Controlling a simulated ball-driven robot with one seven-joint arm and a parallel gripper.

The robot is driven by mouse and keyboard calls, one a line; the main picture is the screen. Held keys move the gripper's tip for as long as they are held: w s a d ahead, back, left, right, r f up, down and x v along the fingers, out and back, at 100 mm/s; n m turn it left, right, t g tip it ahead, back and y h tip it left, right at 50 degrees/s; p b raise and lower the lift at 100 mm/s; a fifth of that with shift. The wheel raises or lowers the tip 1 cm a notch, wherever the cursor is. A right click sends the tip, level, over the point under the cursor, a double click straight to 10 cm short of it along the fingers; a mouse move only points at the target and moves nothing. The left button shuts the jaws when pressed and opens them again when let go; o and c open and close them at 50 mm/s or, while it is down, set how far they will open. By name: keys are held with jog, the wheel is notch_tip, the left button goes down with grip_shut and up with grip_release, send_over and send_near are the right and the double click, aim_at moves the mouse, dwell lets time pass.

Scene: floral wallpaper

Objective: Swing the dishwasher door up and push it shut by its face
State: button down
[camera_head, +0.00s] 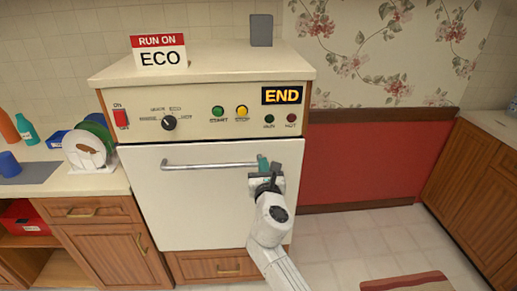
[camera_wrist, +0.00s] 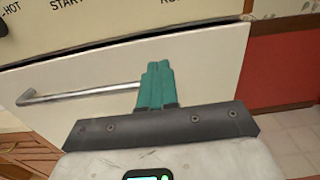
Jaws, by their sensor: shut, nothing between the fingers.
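The white dishwasher door (camera_head: 215,205) stands nearly upright under the control panel, with a thin dark gap along its top edge. It also fills the middle of the wrist view (camera_wrist: 205,75). Its metal bar handle (camera_head: 205,165) runs across the upper face. My gripper (camera_head: 263,163), with teal fingers, is shut and empty at the upper right of the door face, by the handle's right end. In the wrist view the shut fingertips (camera_wrist: 158,66) point at the door face and cover the handle's right end. I cannot tell whether they touch the door.
A RUN ON ECO card (camera_head: 159,55) stands on top. A counter with plates (camera_head: 85,150) is at left, wooden cabinets (camera_head: 475,190) at right.

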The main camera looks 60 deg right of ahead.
aim_at(261, 144)
jog(key=x, duration=0.8)
jog(key=shift+w+d, duration=0.1)
jog(key=shift+d, duration=0.15)
